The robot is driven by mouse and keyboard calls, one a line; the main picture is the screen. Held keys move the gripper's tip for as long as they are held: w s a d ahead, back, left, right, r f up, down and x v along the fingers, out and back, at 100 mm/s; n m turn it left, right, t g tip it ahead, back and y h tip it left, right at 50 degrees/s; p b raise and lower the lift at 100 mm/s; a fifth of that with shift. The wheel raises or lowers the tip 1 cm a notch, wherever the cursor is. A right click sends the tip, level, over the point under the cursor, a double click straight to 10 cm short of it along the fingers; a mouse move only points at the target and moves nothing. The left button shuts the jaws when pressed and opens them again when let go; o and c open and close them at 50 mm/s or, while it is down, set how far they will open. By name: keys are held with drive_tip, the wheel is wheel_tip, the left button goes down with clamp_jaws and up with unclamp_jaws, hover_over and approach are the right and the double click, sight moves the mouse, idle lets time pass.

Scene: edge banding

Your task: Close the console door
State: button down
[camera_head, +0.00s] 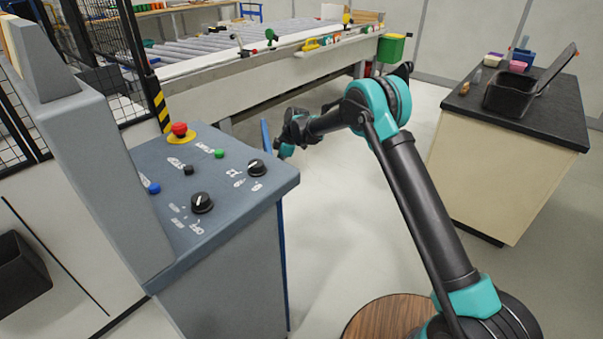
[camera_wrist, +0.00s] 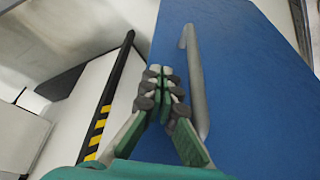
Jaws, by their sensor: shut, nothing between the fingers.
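The grey console (camera_head: 215,230) stands at the left in the head view, with its control panel on top. The blue door (camera_wrist: 245,80) fills the right half of the wrist view and carries a long grey bar handle (camera_wrist: 194,85). My gripper (camera_wrist: 160,72) is shut and empty, in front of the door just left of the handle. I cannot tell whether it touches either. It shows small beside the blue strip in the head view (camera_head: 283,152).
A roller conveyor machine (camera_head: 270,75) stretches across the back. A black-topped cabinet (camera_head: 500,165) with a black bin (camera_head: 510,95) stands at the right. A yellow-black striped post (camera_head: 160,105) and mesh fence stand behind the console.

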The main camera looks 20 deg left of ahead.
drive_tip(key=s+a+n+g+h, duration=0.1)
drive_tip(key=s+a+n, duration=0.5)
drive_tip(key=s+a, duration=0.8)
drive_tip(key=shift+s+a+g+h, duration=0.3)
drive_tip(key=shift+a+h, duration=0.1)
drive_tip(key=shift+a, duration=0.05)
drive_tip(key=shift+w+d, duration=0.1)
